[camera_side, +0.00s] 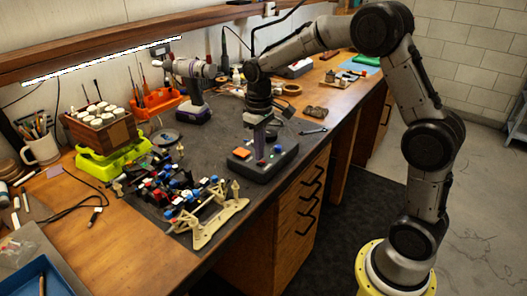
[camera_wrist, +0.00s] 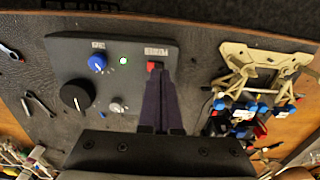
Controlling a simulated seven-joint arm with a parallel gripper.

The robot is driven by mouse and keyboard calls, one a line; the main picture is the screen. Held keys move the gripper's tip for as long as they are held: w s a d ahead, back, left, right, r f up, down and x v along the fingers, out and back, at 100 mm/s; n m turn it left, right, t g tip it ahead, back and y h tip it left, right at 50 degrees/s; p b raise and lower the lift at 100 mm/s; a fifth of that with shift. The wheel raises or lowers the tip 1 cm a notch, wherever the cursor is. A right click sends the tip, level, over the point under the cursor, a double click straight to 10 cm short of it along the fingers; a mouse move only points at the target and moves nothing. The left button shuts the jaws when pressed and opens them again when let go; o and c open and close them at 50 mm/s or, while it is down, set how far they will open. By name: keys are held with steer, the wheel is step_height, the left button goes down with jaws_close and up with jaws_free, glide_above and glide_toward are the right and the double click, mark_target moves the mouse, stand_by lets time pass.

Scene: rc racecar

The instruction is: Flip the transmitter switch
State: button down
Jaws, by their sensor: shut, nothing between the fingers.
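The transmitter is a dark box (camera_side: 270,167) on the grey mat in the side view, and it shows from above in the wrist view (camera_wrist: 70,48). A red switch (camera_wrist: 154,66) sits under a label that seems to read POWER. Beside it are a lit green light (camera_wrist: 123,60), a blue knob (camera_wrist: 97,63), a large black knob (camera_wrist: 76,96) and a small grey knob (camera_wrist: 118,107). My gripper (camera_wrist: 158,74) is shut and empty, with its fingertips at the red switch; I cannot tell whether they touch. In the side view my gripper (camera_side: 260,160) points down over the box.
A beige car chassis (camera_side: 213,225) with several small coloured parts lies left of the transmitter in the side view. A purple-grey drill (camera_side: 193,95) and an orange tool holder (camera_side: 155,101) stand behind. The bench's front edge is close to the transmitter.

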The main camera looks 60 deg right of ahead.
steer(key=shift+f, duration=1)
stand_by(0.7)
steer(key=shift+r, duration=0.1)
steer(key=shift+r, duration=3.45)
step_height(320, 180, up, 6)
steer(key=t, duration=0.2)
glide_above(259, 164)
steer(key=s+a, duration=0.2)
steer(key=s+a+r+t, duration=0.2)
steer(key=s+r, duration=0.3)
steer(key=s, duration=0.4)
steer(key=s+a+f, duration=0.1)
steer(key=s+f, duration=0.2)
steer(key=s, duration=0.4)
steer(key=s+a+f+t, duration=0.1)
steer(key=s+f, duration=0.2)
steer(key=s, duration=0.3)
steer(key=shift+s+f+t, duration=0.25)
steer(key=shift+s+t, duration=0.05)
steer(key=shift+s, duration=0.1)
